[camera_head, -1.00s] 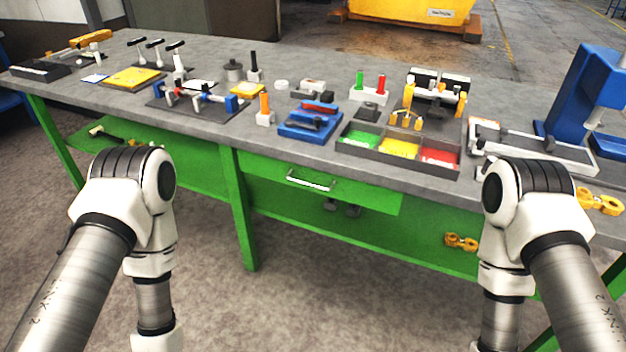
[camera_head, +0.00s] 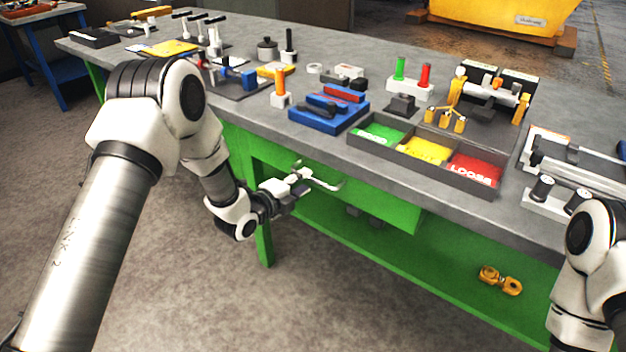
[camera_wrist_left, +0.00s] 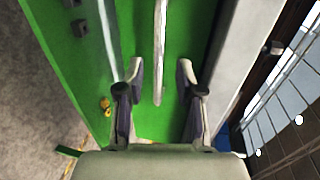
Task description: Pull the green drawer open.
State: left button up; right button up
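The green drawer (camera_head: 385,205) sits under the grey bench top and looks closed. Its pale bar handle (camera_head: 325,180) is partly hidden by my left gripper (camera_head: 302,176) in the head view. In the left wrist view the handle (camera_wrist_left: 160,35) runs between the two spread fingers of my left gripper (camera_wrist_left: 160,72), with a gap on each side. The left gripper is open, close to the drawer front (camera_wrist_left: 190,30). My right arm shows at the lower right of the head view; its gripper is out of frame.
The bench top (camera_head: 245,115) overhangs the drawer. On it stand a three-part tray (camera_head: 425,172) and a blue holder (camera_head: 325,118) near the front edge. A green leg (camera_head: 264,245) is just below my left gripper. Yellow parts (camera_head: 500,281) lie on the lower shelf.

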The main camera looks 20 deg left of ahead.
aim_at(309, 179)
pick_arm(q)
jog(key=x, duration=0.3)
jog(key=shift+w+d+f, duration=0.1)
jog(key=shift+d+f, duration=0.05)
jog(key=shift+w, duration=0.25)
jog(key=c, duration=0.7)
grip_shut()
